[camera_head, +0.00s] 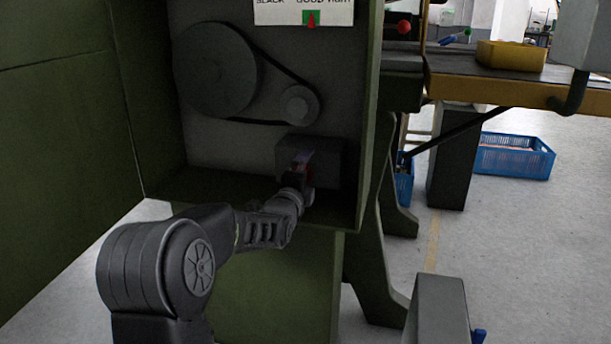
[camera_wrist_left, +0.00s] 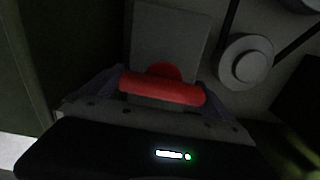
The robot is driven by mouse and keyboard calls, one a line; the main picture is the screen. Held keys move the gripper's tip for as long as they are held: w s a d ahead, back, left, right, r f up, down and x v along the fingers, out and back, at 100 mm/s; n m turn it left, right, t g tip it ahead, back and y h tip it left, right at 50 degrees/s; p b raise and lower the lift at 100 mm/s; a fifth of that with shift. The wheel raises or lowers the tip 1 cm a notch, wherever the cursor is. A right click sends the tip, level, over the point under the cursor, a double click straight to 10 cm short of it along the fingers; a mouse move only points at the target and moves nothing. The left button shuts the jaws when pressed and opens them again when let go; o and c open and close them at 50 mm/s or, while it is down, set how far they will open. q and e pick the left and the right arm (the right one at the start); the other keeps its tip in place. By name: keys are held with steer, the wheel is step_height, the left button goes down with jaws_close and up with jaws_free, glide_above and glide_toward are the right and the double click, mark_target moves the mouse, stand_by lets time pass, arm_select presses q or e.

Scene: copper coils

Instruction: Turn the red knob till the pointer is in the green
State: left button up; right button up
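The red knob (camera_wrist_left: 162,88) has a rounded crossbar and sits on a grey box (camera_head: 328,158) low inside the green machine housing. My left gripper (camera_head: 303,165) is at the knob and covers most of it in the head view. In the left wrist view its two fingers lie at the two ends of the crossbar, shut on it. The gauge plate (camera_head: 280,12) at the top of the head view is cut off by the frame. My right gripper is not in view.
A large pulley (camera_head: 215,70) and a small pulley (camera_head: 300,105) with a belt are above the knob. The open green door (camera_head: 65,130) stands at the left. A blue crate (camera_head: 515,157) and a bench with a yellow bin (camera_head: 510,55) are at the right.

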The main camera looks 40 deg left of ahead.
arm_select(q)
steer(key=shift+s+d+r, duration=0.15)
steer(key=shift+s, duration=0.4)
steer(key=p+v, duration=0.2)
steer(key=v, duration=0.3)
steer(key=shift+s+d, duration=0.1)
steer(key=shift+s, duration=0.1)
steer(key=shift+s+d, duration=0.2)
steer(key=shift+s, duration=0.4)
